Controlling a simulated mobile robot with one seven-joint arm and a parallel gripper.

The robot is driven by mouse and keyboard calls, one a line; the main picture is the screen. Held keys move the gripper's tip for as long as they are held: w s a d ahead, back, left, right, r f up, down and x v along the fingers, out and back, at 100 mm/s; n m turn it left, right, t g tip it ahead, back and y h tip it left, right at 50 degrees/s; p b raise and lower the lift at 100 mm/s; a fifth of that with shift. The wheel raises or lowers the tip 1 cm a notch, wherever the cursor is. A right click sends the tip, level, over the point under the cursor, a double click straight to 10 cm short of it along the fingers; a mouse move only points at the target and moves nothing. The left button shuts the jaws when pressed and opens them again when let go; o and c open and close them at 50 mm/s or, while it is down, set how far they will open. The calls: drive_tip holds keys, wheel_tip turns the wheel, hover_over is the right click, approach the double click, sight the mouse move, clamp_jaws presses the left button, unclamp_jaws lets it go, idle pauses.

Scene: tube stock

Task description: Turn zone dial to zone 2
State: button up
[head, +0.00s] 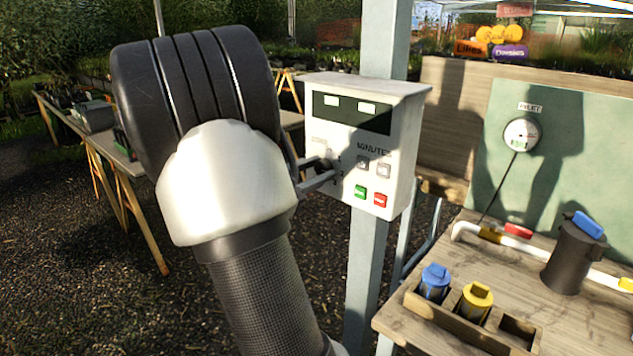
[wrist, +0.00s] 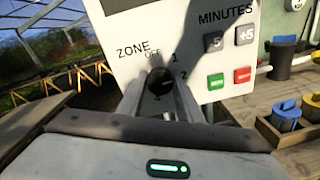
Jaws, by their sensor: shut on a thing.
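The zone dial (wrist: 160,80) is a dark round knob on the front of a pale control box (head: 405,130). In the wrist view the marks OFF, 1 and 2 stand around it, under the word ZONE. Which mark it points to cannot be made out. My gripper (wrist: 160,96) is shut on the dial, one finger on each side. In the head view my gripper (head: 325,176) reaches the lower left of the box face, and my wrist hides part of that side.
Minutes buttons and a green (head: 360,192) and a red button (head: 380,200) sit right of the dial. The box is on a pale post (head: 368,270). A wooden bench (head: 590,325) at right holds a tray (head: 450,322) with blue- and yellow-topped parts.

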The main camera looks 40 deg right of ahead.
drive_tip(key=shift+f+m+b, duration=0.15)
drive_tip(key=shift+m+b, duration=1.05)
drive_tip(key=o, duration=1)
drive_tip(key=shift+o, duration=0.2)
drive_tip(key=a+p, duration=0.1)
drive_tip(key=a, duration=1.6)
drive_tip(key=shift+s+a+r, duration=0.25)
drive_tip(key=shift+s+r, duration=0.2)
